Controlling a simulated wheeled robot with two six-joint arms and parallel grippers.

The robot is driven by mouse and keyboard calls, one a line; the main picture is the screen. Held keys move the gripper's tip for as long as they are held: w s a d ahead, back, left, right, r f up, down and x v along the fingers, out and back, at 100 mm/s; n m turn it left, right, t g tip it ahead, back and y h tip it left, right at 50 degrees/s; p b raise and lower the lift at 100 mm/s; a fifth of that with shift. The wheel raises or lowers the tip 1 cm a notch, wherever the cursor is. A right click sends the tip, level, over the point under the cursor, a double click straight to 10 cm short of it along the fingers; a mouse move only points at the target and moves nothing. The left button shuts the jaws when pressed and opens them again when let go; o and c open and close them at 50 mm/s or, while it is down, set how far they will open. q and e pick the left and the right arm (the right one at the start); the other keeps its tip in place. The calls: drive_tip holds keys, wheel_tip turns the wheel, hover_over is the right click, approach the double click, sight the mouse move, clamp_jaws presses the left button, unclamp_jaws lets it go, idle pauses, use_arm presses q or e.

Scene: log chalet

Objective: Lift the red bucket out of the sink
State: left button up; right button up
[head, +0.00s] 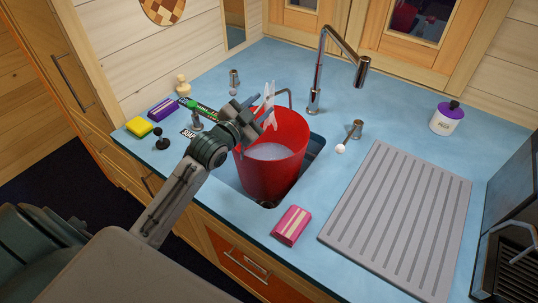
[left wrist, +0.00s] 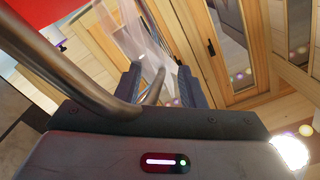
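The red bucket (head: 272,180) stands in the sink (head: 315,147), its rim well above the counter. It holds something pale grey, like water (head: 268,152). My left gripper (head: 256,117) is over the bucket's left rear rim. In the left wrist view its fingers (left wrist: 158,84) are apart, and a curved grey metal bar (left wrist: 75,75), which looks like the bucket's handle, runs in between them. I cannot tell whether they touch it. A strip of red bucket (left wrist: 30,22) shows at the upper left there. My right gripper is in neither view.
A tall tap (head: 318,75) rises behind the sink. A ribbed grey draining board (head: 400,220) lies to the right. A pink pack (head: 291,225) sits in front. Sponge (head: 139,127), purple pack (head: 162,109) and small items crowd the left. A white, partly see-through thing (head: 267,96) is beside the gripper.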

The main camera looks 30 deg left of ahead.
sight(268, 98)
use_arm(q)
drive_tip(key=w, duration=0.1)
drive_tip(key=w+p, duration=0.1)
drive_tip(key=w, duration=0.1)
drive_tip(key=shift+w+d+r+p, duration=0.3)
drive_tip(key=shift+r, duration=0.05)
drive_tip(key=shift+w+f, duration=0.15)
drive_tip(key=shift+w, duration=0.2)
drive_tip(key=shift+s, duration=0.15)
clamp_jaws()
idle(0.5)
